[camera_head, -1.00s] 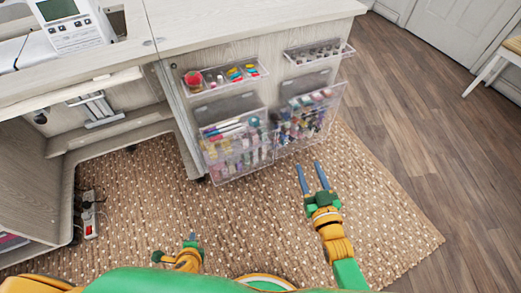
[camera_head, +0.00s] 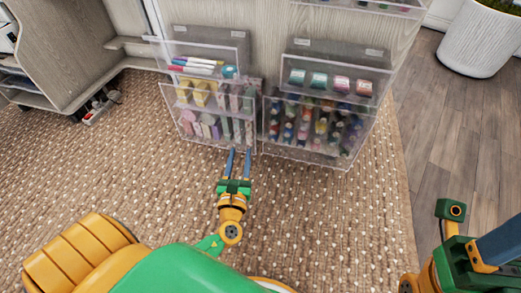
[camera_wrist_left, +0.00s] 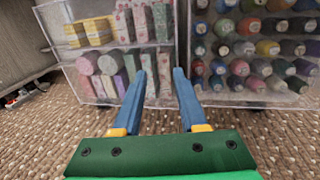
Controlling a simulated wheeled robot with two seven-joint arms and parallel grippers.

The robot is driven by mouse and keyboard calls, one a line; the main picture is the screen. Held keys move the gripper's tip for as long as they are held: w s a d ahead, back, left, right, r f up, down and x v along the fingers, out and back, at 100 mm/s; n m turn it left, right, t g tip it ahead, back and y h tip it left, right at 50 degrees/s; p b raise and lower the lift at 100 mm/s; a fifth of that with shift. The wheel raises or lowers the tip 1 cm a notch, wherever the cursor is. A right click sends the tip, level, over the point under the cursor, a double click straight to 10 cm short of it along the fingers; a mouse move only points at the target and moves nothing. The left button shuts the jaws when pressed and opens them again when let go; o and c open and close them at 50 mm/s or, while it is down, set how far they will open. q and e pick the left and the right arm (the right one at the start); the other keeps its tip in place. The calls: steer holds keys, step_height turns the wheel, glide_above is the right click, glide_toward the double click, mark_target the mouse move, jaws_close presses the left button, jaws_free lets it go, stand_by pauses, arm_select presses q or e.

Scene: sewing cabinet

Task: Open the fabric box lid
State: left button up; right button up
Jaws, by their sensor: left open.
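The fabric box is a clear box (camera_head: 202,127) low on the cabinet side, holding folded and rolled fabrics in yellow, pink, purple and green. It also shows in the left wrist view (camera_wrist_left: 104,46). I cannot make out its lid's edge clearly. My left gripper (camera_head: 238,152) is open and empty, with its blue fingers pointing at the lower right part of this box. In the left wrist view, the fingertips (camera_wrist_left: 160,75) overlap the box's right end; contact cannot be told. My right gripper (camera_head: 498,246) is cut off at the right edge.
A clear box of thread spools (camera_head: 315,145) hangs just right of the fabric box. Clear trays with pens (camera_head: 197,66) and ribbon rolls (camera_head: 335,80) sit above. A woven rug (camera_head: 330,220) covers the floor. A white planter (camera_head: 483,40) stands at the far right.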

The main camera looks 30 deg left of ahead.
mark_target(243, 135)
arm_select(q)
steer(key=b+x, duration=0.1)
steer(key=x, duration=0.6)
steer(key=shift+b, duration=0.35)
steer(key=shift+s+a, duration=0.1)
jaws_close()
stand_by(0.8)
